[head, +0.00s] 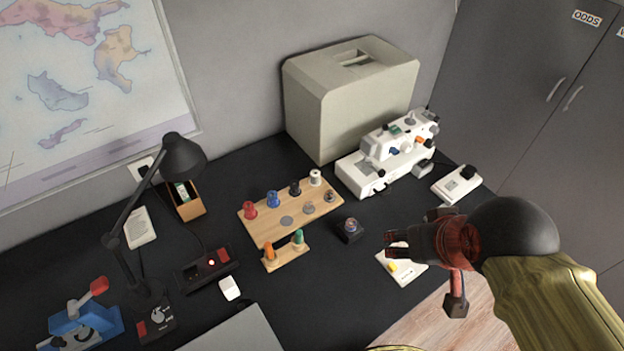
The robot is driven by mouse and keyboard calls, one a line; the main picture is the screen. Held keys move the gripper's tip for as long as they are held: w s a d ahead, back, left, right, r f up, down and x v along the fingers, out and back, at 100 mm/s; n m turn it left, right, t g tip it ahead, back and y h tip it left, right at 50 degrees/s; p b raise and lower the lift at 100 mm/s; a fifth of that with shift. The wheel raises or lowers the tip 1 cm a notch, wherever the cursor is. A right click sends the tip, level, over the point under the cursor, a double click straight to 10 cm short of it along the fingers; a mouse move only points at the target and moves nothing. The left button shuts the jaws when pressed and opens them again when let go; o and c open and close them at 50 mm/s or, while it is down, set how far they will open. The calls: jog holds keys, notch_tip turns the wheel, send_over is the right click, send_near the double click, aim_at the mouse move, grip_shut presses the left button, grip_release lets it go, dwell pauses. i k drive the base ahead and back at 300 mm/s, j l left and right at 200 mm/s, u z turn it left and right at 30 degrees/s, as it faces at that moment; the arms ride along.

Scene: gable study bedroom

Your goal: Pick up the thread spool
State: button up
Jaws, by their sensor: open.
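Several thread spools stand upright on a wooden rack (262,228): a red spool (249,210), a blue spool (272,199), a black spool (295,188) and a white spool (315,178). A smaller wooden stand (284,257) in front holds an orange spool (269,252) and a green spool (298,237). Which one the task means cannot be told. My gripper (391,244) is open at the right, over the desk's front right part, apart from the spools. It partly covers a pale plate (402,276) with a yellow piece.
A white machine (360,181) and a large beige case (350,103) stand behind. A black lamp (183,158), a dark switch box (205,270) and a blue device (85,328) are left.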

aim_at(315, 174)
jog(key=i+l+u, duration=0.15)
jog(key=l, duration=0.25)
jog(key=i+l+u, duration=0.2)
jog(key=l, duration=0.15)
jog(key=l+u, duration=0.15)
jog(key=l, duration=0.25)
